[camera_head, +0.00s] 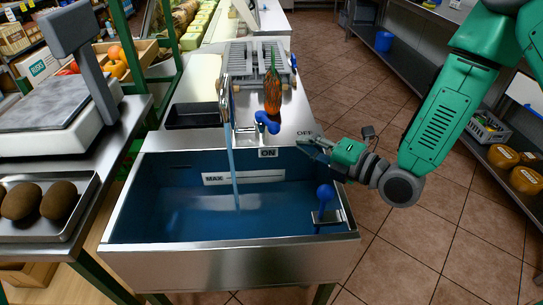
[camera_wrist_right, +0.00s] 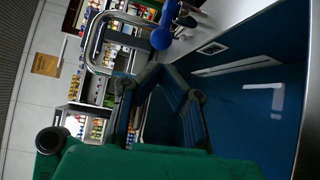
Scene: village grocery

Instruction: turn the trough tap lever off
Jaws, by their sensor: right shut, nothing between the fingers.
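The steel trough (camera_head: 230,251) has a blue inside with water in it. A tall tap (camera_head: 226,100) stands at its back edge, and a stream of water (camera_head: 233,165) runs from it into the trough. In the wrist view the blue lever (camera_wrist_right: 162,36) shows beyond the fingers (camera_wrist_right: 152,72). My left gripper is out of view.
An orange speckled item (camera_head: 273,92) and a grey rack (camera_head: 258,57) are behind the lever. A scale (camera_head: 57,103) and a tray (camera_head: 75,226) stand left. Tiled floor is clear to the right.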

